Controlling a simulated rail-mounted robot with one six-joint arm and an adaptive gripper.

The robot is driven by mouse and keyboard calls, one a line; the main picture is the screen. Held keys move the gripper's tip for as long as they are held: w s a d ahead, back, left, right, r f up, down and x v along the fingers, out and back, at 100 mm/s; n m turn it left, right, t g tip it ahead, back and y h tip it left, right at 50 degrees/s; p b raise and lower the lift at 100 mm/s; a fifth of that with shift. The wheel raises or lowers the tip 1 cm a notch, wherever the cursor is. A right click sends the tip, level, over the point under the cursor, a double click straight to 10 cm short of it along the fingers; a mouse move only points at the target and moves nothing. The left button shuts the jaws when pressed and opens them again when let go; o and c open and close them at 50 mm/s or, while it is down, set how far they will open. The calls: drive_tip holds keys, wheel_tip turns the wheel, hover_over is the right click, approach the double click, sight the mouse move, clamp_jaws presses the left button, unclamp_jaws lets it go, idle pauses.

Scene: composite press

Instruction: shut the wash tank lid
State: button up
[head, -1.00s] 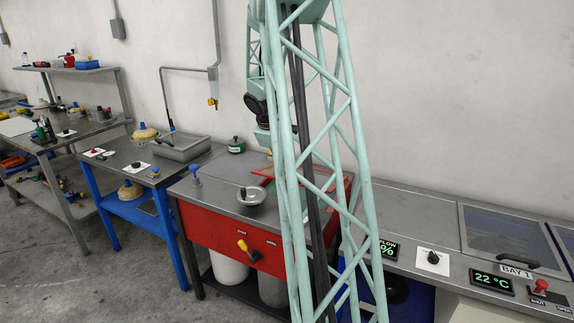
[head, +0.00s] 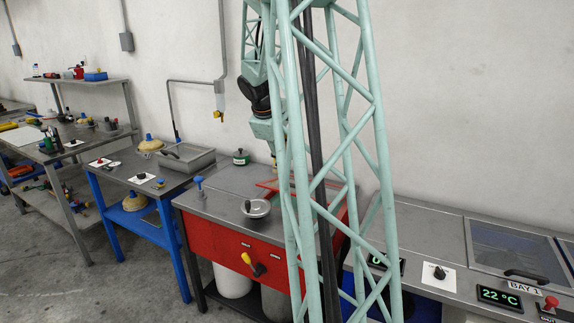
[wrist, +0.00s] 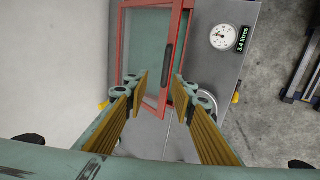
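The wash tank (head: 225,235) is a red-fronted unit with a grey top in the head view, partly behind my lattice column. Its red-framed lid (head: 268,184) shows at the top's back part, mostly hidden by the column. In the wrist view the lid's red frame (wrist: 151,106) with a clear greenish pane sits askew to the red rim (wrist: 187,12), so it looks tilted partly open. A dark handle (wrist: 169,52) runs along its right side. My gripper (wrist: 159,88) is open, its fingers apart over the near end of the lid; contact cannot be told.
A round gauge (wrist: 223,37) and a 3.4 litres display (wrist: 242,40) lie right of the lid. A blue bench (head: 118,180) stands left, and a glass-covered bay (head: 510,250) right.

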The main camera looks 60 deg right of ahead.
drive_tip(key=shift+a+r, duration=0.2)
drive_tip(key=shift+r, duration=0.2)
drive_tip(key=shift+c, duration=0.2)
